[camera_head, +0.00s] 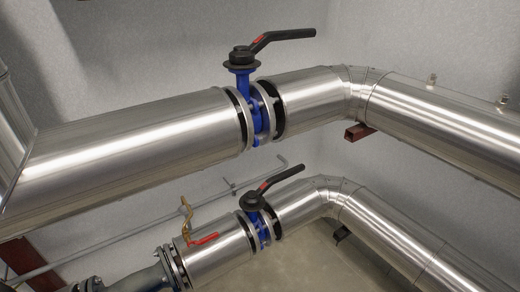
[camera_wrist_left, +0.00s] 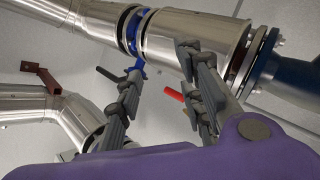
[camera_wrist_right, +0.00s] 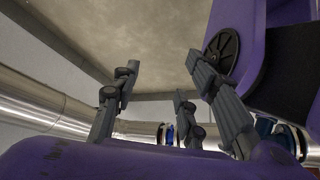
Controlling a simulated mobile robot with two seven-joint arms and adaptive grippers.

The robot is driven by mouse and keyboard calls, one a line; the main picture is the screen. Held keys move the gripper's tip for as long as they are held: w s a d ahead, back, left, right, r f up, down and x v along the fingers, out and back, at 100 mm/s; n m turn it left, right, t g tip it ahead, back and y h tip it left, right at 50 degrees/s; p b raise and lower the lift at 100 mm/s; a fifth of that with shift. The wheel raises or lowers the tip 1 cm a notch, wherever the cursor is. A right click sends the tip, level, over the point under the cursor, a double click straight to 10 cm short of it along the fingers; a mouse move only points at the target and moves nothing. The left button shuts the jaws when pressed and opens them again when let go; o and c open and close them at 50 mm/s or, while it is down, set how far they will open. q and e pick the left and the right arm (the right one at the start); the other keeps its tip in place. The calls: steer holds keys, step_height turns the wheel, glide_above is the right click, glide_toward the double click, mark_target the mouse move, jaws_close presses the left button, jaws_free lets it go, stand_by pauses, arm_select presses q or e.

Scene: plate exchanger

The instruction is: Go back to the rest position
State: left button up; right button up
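My left gripper (camera_wrist_left: 162,85) shows in the left wrist view with its grey fingers spread apart and nothing between them. A metal pipe with a blue valve (camera_wrist_left: 131,30) lies beyond its fingers, and a red lever (camera_wrist_left: 174,94) shows near the right-hand finger. My right gripper (camera_wrist_right: 160,85) shows in the right wrist view with its fingers spread and empty. Neither gripper is visible in the head view. There, the upper blue valve (camera_head: 256,100) has a black handle (camera_head: 283,40), and the lower blue valve (camera_head: 258,222) has a black handle (camera_head: 275,184).
Large metal pipes (camera_head: 130,150) cross the head view before a grey wall (camera_head: 150,45). A small brass valve with a red lever (camera_head: 203,239) sits on the lower pipe. In the right wrist view, a purple part of my own body is close to the right-hand fingers.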

arm_select(q)
steer(key=s+a+f+m+g+y, duration=0.1)
steer(key=s+a+f+m+g, duration=0.15)
steer(key=s, duration=0.95)
steer(key=s+a+f+m+g, duration=0.1)
steer(key=s+a+g, duration=0.25)
steer(key=s, duration=0.85)
steer(key=s+a+f+m+g+y, duration=0.15)
steer(key=s+a, duration=0.25)
steer(key=s, duration=0.8)
steer(key=w+r+t+p, duration=0.1)
steer(key=w+r+p, duration=0.3)
steer(key=r+p, duration=0.7)
steer(key=w+r+m+t+p, duration=0.1)
steer(key=w+r+p, duration=0.3)
steer(key=r+p, duration=0.6)
steer(key=h+p, duration=0.1)
steer(key=p, duration=0.2)
steer(key=shift+w+d+r, duration=0.25)
steer(key=shift+d+r, duration=0.1)
steer(key=shift+d, duration=0.05)
arm_select(e)
steer(key=w+r+t, duration=0.1)
steer(key=w+r, duration=0.2)
steer(key=r, duration=0.8)
steer(key=w+r+t, duration=0.1)
steer(key=w+r, duration=0.3)
steer(key=r, duration=0.7)
steer(key=shift+a+r, duration=0.15)
steer(key=shift+a, duration=0.1)
